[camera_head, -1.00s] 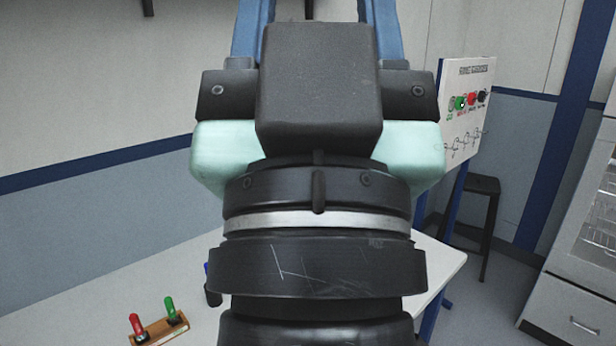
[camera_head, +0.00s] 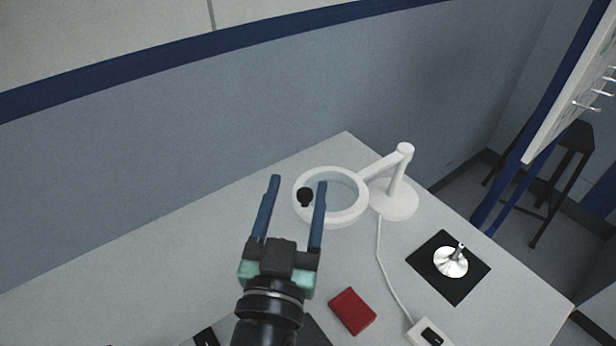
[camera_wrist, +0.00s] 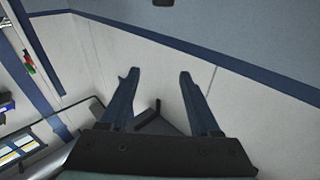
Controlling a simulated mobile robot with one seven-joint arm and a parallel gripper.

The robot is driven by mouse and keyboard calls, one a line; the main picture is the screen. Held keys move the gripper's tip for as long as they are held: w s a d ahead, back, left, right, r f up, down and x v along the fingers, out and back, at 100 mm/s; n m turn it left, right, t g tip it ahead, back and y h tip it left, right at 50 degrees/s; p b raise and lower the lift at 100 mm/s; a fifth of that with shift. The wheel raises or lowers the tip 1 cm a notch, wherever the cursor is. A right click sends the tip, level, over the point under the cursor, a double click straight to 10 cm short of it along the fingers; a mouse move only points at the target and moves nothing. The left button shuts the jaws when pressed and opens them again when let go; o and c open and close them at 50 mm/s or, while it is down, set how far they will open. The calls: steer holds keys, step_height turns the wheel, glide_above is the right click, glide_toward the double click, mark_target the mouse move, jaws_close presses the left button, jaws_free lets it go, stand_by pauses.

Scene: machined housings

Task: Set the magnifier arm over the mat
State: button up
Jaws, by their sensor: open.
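The magnifier is a white ring lens (camera_head: 359,205) on a jointed white arm (camera_head: 382,163) with a round base (camera_head: 395,200). A black knob (camera_head: 305,197) shows at the ring's left side. A black square mat (camera_head: 445,289) lies to the right, apart from the ring, with a shiny metal part (camera_head: 450,262) on it. My gripper (camera_head: 298,182) is open and empty. Its blue fingers frame the knob in the head view; how high they are above it is unclear. The wrist view shows the open fingers (camera_wrist: 159,75) against a wall, without the magnifier.
A red block (camera_head: 352,311) lies right of my gripper. A dark flat thing (camera_head: 318,333) is partly hidden beside my wrist. A white cable (camera_head: 383,262) runs from the base to a white switch box (camera_head: 430,333). The left tabletop (camera_head: 160,270) is largely clear.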

steer(key=g, duration=0.1)
glide_toward(306, 189)
steer(key=shift+n, duration=0.3)
steer(key=w+p, duration=0.1)
steer(key=w, duration=0.3)
steer(key=w+d+p, duration=0.1)
steer(key=w, duration=0.3)
steer(key=w+d+p, duration=0.1)
steer(key=w, duration=0.3)
steer(key=shift+w+f+p, duration=0.1)
steer(key=shift+f+p, duration=0.2)
jaws_close()
stand_by(0.5)
